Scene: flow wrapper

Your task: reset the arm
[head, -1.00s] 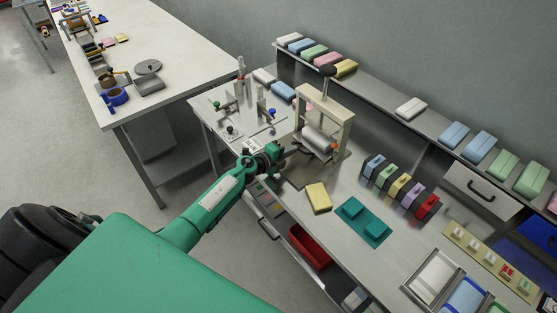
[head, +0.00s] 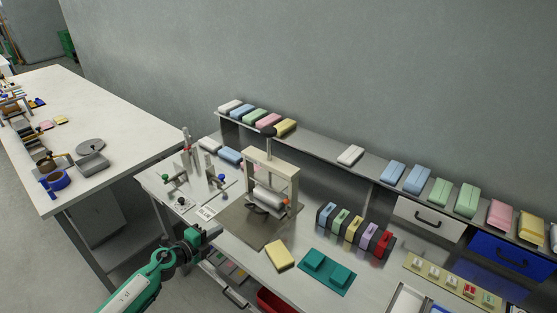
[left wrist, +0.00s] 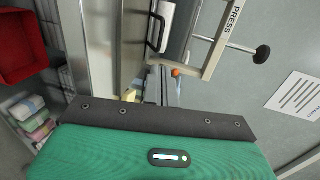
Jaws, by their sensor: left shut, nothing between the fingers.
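My left arm is green and comes in from the bottom left of the head view. My left gripper (head: 214,232) is shut and empty, at the front left edge of the workbench, in front of the press. It touches no object that I can see. My right gripper is in neither view.
A yellow block (head: 279,254) and a teal fixture (head: 327,271) lie right of the gripper. Coloured blocks line a raised shelf (head: 325,145). A red bin (head: 275,302) sits below the bench front; a white table (head: 110,130) stands left, with open floor between.

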